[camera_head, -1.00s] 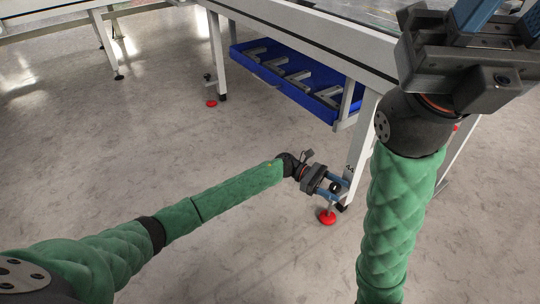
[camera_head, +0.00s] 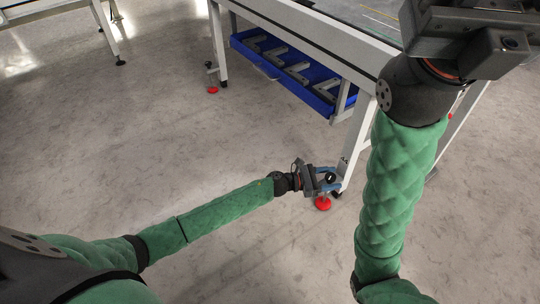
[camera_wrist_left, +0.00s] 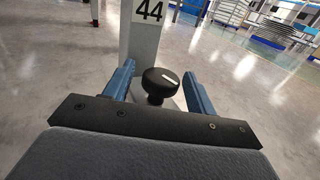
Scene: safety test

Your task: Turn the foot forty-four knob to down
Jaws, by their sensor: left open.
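The foot forty-four knob (camera_wrist_left: 160,82) is round and black with a white mark on its top. In the left wrist view the mark points right and slightly down. It stands in front of a white table leg (camera_wrist_left: 145,40) labelled 44. My left gripper (camera_head: 331,180) is open by the foot of that leg. Its two blue fingers stand either side of the knob, with gaps visible on both sides in the left wrist view. In the head view the knob (camera_head: 331,177) is small, between the fingers. My right gripper (camera_head: 468,35) is high at upper right; its fingertips are out of frame.
A red foot disc (camera_head: 322,203) lies just below my left gripper. A blue tray (camera_head: 290,73) with several grey parts hangs under the white table (camera_head: 330,30). Another red foot (camera_head: 213,90) is farther back. The floor left of the table is clear.

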